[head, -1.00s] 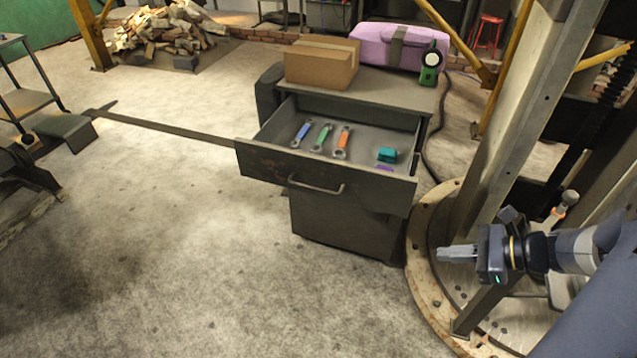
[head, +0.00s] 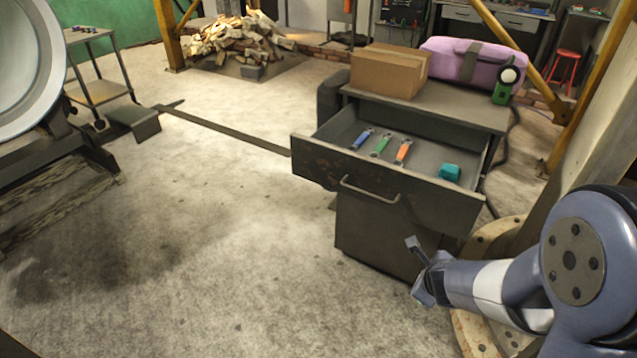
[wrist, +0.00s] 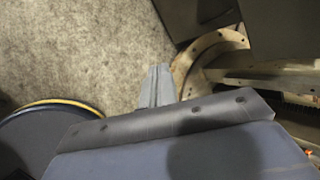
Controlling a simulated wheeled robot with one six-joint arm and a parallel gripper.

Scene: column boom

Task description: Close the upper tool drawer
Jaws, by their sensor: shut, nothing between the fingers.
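The upper tool drawer (head: 435,204) is pulled well out of the dark cabinet (head: 372,238) in the head view. Its front has a bar handle (head: 371,190). Inside lie a blue wrench (head: 362,139), a green wrench (head: 380,146), an orange wrench (head: 402,152) and a teal block (head: 449,172). My gripper (wrist: 160,70) is shut and empty in the wrist view, over pale floor. In the head view my arm's end is in front of the cabinet, below and right of the handle. It appears apart from the drawer.
A cardboard box (head: 388,73), a pink case (head: 466,60) and a green device (head: 505,83) stand on the cabinet top. A round metal base plate (head: 481,243) lies to its right. Open floor spreads in front and left. A flat bar (head: 222,130) lies left.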

